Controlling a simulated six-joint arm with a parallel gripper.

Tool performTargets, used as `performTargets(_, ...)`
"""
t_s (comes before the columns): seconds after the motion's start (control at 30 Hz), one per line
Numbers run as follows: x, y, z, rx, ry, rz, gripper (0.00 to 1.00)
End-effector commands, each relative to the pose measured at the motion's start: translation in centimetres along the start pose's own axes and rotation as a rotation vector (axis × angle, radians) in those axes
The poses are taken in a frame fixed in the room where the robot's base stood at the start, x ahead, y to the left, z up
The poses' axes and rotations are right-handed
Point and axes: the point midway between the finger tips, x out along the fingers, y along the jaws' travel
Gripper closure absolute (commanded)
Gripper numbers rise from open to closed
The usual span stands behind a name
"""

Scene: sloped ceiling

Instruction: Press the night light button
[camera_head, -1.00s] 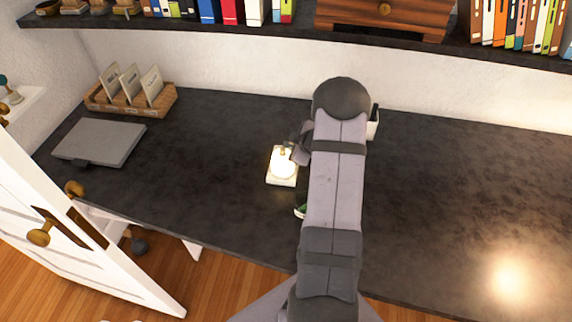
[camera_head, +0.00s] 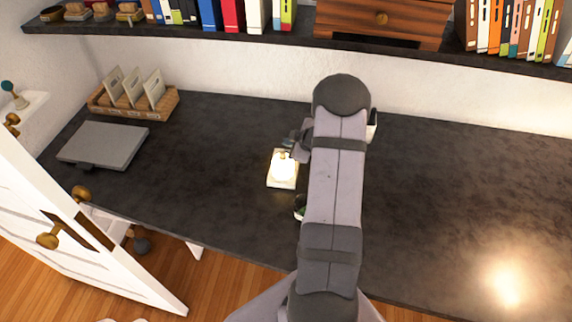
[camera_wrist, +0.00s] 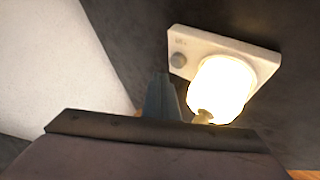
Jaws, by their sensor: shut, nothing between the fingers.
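The night light has a pale rectangular base (camera_head: 283,183) and a glowing lamp, lit warm white. It stands on the dark desk near the middle of the head view. In the wrist view its base (camera_wrist: 252,62) shows a small round grey button (camera_wrist: 178,60) at one end, beside the bright lamp (camera_wrist: 222,90). My gripper (camera_wrist: 163,80) is shut and empty, its tip a little short of the button in that picture. I cannot tell the exact gap. In the head view my gripper (camera_head: 288,146) is just behind the lamp, and the button cannot be made out.
A small dark round thing (camera_head: 299,206) is partly hidden by my arm. A white holder (camera_head: 372,125) stands behind the arm. A grey closed laptop-like slab (camera_head: 103,145) and a card box (camera_head: 135,99) are at left. The right of the desk (camera_head: 460,200) is clear.

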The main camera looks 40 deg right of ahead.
Motion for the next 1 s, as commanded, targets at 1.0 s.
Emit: performTargets(1.0, -2.5, 1.7, -1.0, 0.014, -0.032, -0.004, 1.00)
